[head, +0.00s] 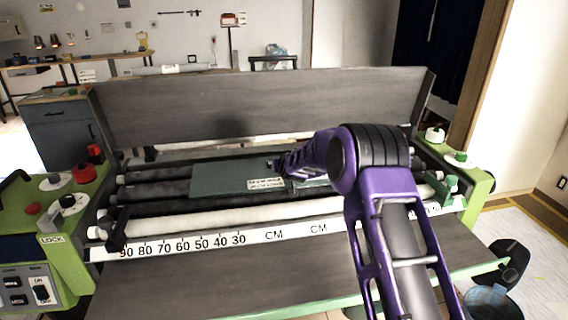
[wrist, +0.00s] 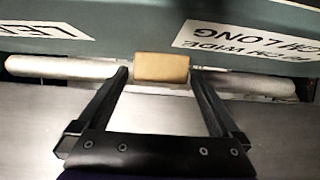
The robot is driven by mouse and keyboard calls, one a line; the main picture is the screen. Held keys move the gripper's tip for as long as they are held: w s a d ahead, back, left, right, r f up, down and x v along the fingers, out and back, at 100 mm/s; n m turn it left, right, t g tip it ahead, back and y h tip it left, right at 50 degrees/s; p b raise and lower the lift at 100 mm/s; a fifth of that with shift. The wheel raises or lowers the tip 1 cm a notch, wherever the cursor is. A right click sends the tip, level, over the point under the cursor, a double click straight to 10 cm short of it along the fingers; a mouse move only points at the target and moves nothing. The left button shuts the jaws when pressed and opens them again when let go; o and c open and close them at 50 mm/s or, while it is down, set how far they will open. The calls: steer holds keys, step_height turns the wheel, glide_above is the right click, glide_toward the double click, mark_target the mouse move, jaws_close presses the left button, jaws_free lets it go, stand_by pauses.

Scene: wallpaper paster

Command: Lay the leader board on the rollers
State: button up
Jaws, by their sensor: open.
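The leader board is a flat dark green board (head: 220,180) with a white label, lying over the dark rollers (head: 150,190) in the head view. In the wrist view the green board (wrist: 120,20) fills the top, with white lettered labels. A tan block (wrist: 161,67) sits at its near edge. My gripper (wrist: 160,75) is open, its two fingertips on either side of the block, with a small gap at each side. In the head view my purple arm hides the board's right part and most of the gripper.
The paster's tilted grey cover (head: 260,105) stands behind the rollers. A white roller (head: 200,222) and a centimetre scale (head: 190,245) run along the front, above a grey shelf (head: 220,285). Green end housings (head: 60,230) with knobs flank the machine.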

steer(key=v, duration=1.1)
steer(key=shift+s+r, duration=0.2)
steer(key=shift+s, duration=0.15)
